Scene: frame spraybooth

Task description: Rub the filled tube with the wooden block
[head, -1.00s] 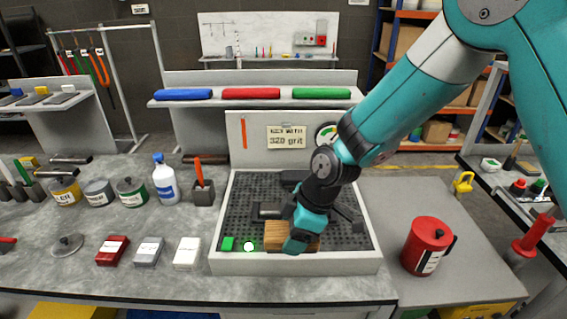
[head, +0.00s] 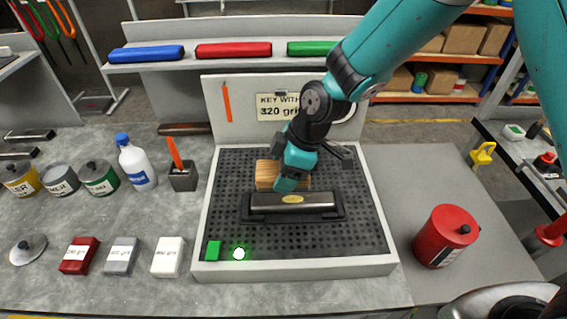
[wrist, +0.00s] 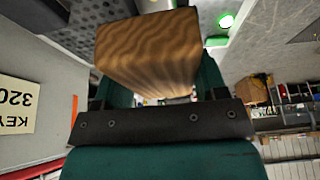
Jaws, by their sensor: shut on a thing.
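The tube (head: 270,204) is a dark grey metallic cylinder with a small yellow patch on its upper side. It lies crosswise in a black cradle on the perforated bed of the booth tray. The wooden block (head: 266,174) is light brown with wavy grain and sits just behind the tube in the head view. My gripper (head: 290,184) is shut on the block, which also shows large between the fingers in the wrist view (wrist: 148,52). The gripper hides the block's right part. I cannot tell whether the block touches the tube.
The tray has a pale raised rim (head: 300,269). A green block (head: 214,250) and a glowing light (head: 239,254) are at its front left. A sign panel (head: 240,105) stands behind. Grit blocks (head: 121,256) lie to the left. A red can (head: 446,236) stands to the right.

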